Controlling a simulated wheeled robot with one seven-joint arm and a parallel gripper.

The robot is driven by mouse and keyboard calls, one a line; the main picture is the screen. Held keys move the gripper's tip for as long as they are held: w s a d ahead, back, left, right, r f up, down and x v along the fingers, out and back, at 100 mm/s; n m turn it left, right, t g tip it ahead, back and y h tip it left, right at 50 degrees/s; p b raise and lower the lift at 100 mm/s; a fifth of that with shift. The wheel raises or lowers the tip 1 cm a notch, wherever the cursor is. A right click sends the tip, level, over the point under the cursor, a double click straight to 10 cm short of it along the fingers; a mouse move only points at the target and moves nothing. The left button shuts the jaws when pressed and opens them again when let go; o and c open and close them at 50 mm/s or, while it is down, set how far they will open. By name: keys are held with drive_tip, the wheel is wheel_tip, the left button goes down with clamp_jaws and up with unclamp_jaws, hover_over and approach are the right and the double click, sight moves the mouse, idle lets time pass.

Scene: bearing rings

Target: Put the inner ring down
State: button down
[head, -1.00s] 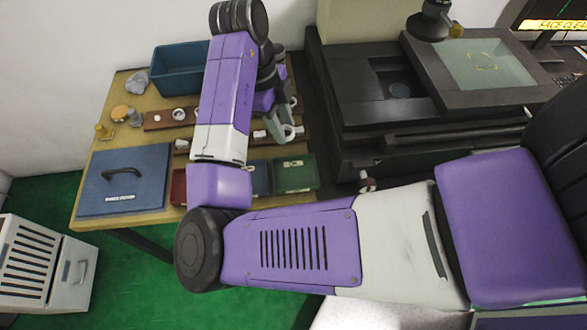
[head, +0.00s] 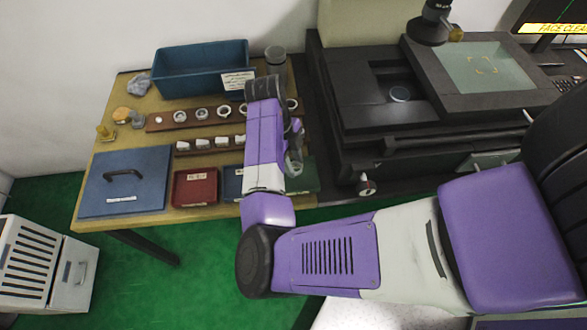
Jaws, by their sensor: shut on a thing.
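My gripper (head: 294,164) hangs over the front right part of the table, at the green tray (head: 311,179). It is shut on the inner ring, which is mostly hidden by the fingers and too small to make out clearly. I cannot tell whether the ring touches the tray or is above it. A red tray (head: 195,187) and a blue tray (head: 232,184), partly hidden by my arm, stand to the left of the green one. Several other rings sit along a brown rack (head: 163,121) behind.
A second brown rack (head: 186,152) carries several white pieces. A large blue bin (head: 200,72) and a grey cup (head: 275,57) stand at the back. A dark machine (head: 350,125) borders the table on the right.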

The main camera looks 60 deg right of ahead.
sight(296, 178)
drive_tip(key=shift+f, duration=2.15)
drive_tip(key=shift+f, duration=0.2)
drive_tip(key=c, duration=0.9)
unclamp_jaws()
drive_tip(key=shift+r, duration=0.1)
drive_tip(key=v, duration=1.2)
drive_tip(key=shift+r+b, duration=0.2)
drive_tip(key=shift+b, duration=0.2)
